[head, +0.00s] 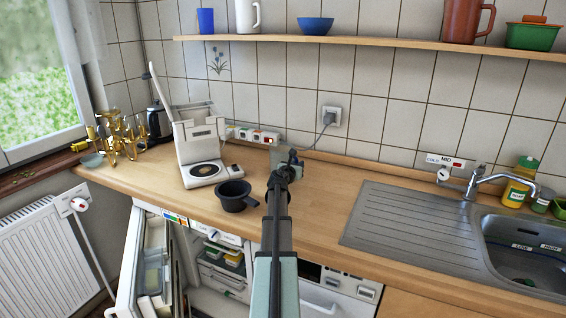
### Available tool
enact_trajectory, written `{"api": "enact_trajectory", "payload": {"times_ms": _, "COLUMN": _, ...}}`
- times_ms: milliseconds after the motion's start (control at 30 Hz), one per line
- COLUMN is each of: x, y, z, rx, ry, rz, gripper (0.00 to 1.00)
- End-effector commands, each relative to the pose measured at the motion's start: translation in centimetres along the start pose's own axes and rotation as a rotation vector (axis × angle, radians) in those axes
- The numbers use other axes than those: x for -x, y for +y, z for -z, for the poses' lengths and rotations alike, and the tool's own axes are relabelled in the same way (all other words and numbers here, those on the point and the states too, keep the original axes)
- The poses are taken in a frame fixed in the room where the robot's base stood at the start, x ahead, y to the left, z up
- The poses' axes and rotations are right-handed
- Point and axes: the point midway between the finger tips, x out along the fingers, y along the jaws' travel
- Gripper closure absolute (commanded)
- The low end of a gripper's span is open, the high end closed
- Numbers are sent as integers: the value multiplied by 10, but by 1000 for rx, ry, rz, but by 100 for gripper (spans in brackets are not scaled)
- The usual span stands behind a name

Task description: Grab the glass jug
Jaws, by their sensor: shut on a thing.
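A small, see-through grey-green vessel, which looks like the glass jug (277,156), shows at the back of the wooden counter, partly hidden behind my gripper. My gripper (289,163) is at the far end of my arm, at the jug's right side, and is shut on it. The fingertips are small and dark here, so the exact grip is hard to make out. I cannot tell whether the jug touches the counter.
A dark pot (235,196) stands left of my arm, near a white appliance with a round hot plate (204,170). A socket strip (252,136) lies behind. The sink (525,250) is at right. The fridge door (142,270) stands open below. A shelf (400,43) runs above.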

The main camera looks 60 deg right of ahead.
Motion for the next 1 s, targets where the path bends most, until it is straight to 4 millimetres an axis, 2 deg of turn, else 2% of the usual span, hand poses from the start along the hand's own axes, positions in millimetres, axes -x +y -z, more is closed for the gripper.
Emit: {"api": "enact_trajectory", "payload": {"times_ms": 1000, "x": 6, "y": 0, "z": -41, "rx": -2, "ry": 0, "rz": 0, "gripper": 100}}
